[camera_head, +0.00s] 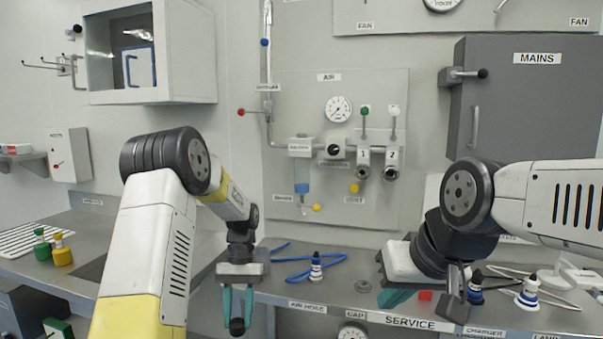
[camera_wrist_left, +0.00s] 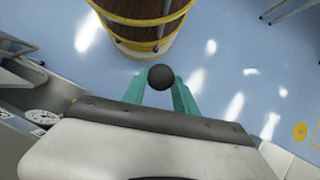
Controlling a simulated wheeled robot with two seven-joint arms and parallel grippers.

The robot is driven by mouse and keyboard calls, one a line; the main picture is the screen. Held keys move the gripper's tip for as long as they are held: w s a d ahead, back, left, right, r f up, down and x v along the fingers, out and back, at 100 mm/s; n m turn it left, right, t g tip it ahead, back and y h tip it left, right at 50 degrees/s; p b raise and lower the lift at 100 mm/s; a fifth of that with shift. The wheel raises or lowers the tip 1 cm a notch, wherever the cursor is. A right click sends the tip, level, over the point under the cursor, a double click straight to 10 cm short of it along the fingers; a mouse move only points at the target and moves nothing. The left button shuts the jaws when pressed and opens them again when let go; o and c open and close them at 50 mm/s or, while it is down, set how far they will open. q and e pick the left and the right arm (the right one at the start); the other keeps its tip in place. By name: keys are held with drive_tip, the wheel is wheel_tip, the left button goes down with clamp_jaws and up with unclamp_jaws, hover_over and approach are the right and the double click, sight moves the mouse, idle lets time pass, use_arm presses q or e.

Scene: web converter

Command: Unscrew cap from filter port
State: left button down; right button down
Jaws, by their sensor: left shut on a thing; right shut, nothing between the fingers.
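My left gripper (camera_head: 237,305) points down in front of the bench edge, its teal fingers shut on a small dark round cap-like piece (camera_head: 237,327). In the left wrist view the dark round piece (camera_wrist_left: 160,77) sits between the fingertips, over blue floor. It is well apart from the wall panel (camera_head: 285,110). On the panel a unit with a blue part (camera_head: 302,188) hangs below a grey block. Two round ports (camera_head: 377,172) sit under labels 1 and 2. I cannot tell which fitting is the filter port. My right gripper (camera_head: 393,299) is shut and empty, low over the bench.
The bench (camera_head: 335,270) holds a blue hose (camera_head: 310,267), a blue-white fitting (camera_head: 316,266), a grey ring (camera_head: 362,286) behind the CAP label, and a red block (camera_head: 425,295). More fittings (camera_head: 528,291) stand right. In the left wrist view a yellow-banded barrel (camera_wrist_left: 140,25) stands on the floor.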

use_arm(q)
drive_tip(key=shift+r, duration=1.2)
drive_tip(key=shift+r, duration=2.5)
drive_tip(key=shift+r, duration=2.5)
drive_tip(key=shift+r, duration=2.5)
drive_tip(key=shift+r, duration=0.1)
drive_tip(key=shift+r, duration=2.35)
